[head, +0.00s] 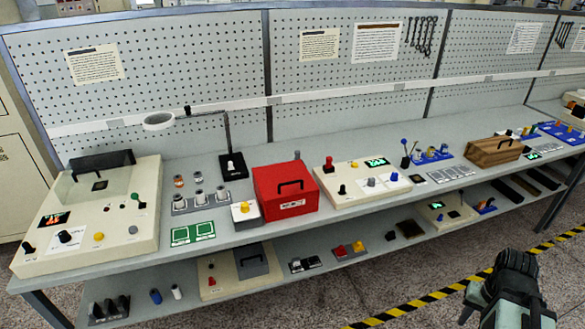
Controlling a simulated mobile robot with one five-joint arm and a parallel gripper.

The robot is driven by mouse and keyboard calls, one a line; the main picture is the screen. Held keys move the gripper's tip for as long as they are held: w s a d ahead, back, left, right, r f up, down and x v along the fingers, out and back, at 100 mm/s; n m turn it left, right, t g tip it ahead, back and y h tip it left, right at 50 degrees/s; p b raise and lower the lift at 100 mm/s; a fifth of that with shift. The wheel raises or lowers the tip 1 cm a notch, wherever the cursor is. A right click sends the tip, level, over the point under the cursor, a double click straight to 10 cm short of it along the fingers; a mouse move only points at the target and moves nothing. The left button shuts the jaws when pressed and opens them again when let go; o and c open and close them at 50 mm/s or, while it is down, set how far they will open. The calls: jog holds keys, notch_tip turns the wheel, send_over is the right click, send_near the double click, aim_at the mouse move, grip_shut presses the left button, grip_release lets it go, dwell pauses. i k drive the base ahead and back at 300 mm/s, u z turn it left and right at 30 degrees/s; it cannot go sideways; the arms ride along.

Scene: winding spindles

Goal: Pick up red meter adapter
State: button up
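I cannot tell for certain which item is the red meter adapter. My gripper (515,264) is at the lower right, over the floor in front of the bench, apart from all of these. Its dark fingers are seen too small to tell whether they are open.
The grey bench (240,238) runs across the view with a pegboard behind. A cream test box (90,215) stands at left, a magnifier lamp (232,165) near it, a wooden case (493,151) at right. The lower shelf holds several small items. Floor in front is clear, with striped tape (440,296).

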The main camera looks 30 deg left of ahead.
aim_at(328, 159)
jog(key=u, duration=1.85)
jog(key=i, duration=1)
